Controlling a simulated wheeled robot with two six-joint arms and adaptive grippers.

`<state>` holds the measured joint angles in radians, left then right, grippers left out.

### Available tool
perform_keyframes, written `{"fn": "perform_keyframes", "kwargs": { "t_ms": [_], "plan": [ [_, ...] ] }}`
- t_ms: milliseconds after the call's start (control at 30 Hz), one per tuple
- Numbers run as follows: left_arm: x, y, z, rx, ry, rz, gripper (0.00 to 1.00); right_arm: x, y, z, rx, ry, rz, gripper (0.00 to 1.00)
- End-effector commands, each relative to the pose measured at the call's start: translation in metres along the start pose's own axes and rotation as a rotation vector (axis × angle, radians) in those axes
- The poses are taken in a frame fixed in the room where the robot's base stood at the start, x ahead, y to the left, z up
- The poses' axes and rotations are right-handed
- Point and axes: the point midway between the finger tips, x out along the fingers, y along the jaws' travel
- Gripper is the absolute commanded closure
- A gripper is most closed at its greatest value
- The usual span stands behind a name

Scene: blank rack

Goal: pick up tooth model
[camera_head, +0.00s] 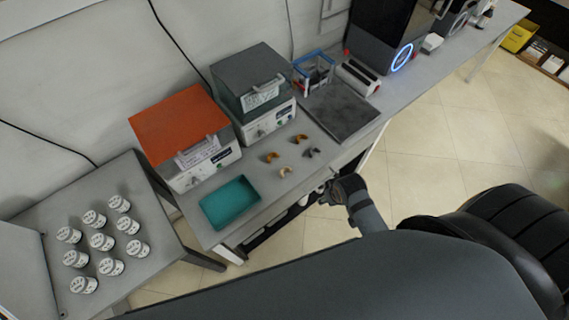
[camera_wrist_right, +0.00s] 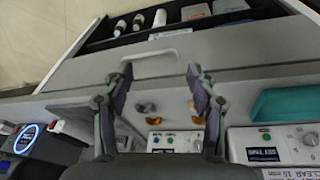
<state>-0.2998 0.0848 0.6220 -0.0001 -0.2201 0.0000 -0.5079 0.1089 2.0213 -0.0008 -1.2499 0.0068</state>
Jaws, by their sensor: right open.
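Several small tooth models lie on the grey bench in the head view: an orange-brown one (camera_head: 271,157), another orange one (camera_head: 301,138), a cream one (camera_head: 285,172) and a dark grey one (camera_head: 311,152). In the right wrist view, my right gripper (camera_wrist_right: 160,85) is open and empty, its fingers spread wide. A grey model (camera_wrist_right: 146,107) and an orange one (camera_wrist_right: 153,121) show beyond and between the fingers; other models are partly covered by the right-hand finger. My right gripper's fingers cannot be made out in the head view. My left gripper is not in view.
A teal tray (camera_head: 230,202) lies left of the models. An orange-topped box (camera_head: 180,125) and a grey-topped box (camera_head: 252,82) stand behind; a dark flat plate (camera_head: 341,109) lies right. A side table (camera_head: 36,218) holds several white jars. An open drawer (camera_wrist_right: 95,30) holds bottles.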

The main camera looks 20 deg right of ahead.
Motion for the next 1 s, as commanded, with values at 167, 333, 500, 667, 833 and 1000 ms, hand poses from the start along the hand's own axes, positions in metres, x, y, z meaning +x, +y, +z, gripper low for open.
{"fn": "perform_keyframes", "kwargs": {
  "t_ms": [167,333,500,667,833,1000],
  "plan": [
    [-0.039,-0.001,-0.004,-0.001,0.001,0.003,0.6,-0.097,0.003,-0.034,0.049,0.023,0.001,0.42],
    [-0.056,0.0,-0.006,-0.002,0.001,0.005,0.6,-0.116,0.001,-0.067,0.309,-0.015,0.002,0.42],
    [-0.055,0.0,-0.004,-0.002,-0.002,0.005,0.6,-0.081,-0.009,-0.09,0.55,-0.072,0.005,0.42],
    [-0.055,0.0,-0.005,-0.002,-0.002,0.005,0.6,-0.048,-0.027,-0.116,0.762,-0.129,0.011,0.42],
    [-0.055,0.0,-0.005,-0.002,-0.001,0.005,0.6,-0.018,-0.06,-0.15,1.004,-0.201,0.028,0.42],
    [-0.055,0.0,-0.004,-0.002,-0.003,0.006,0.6,-0.002,-0.097,-0.179,1.205,-0.266,0.065,0.42]
  ]
}}
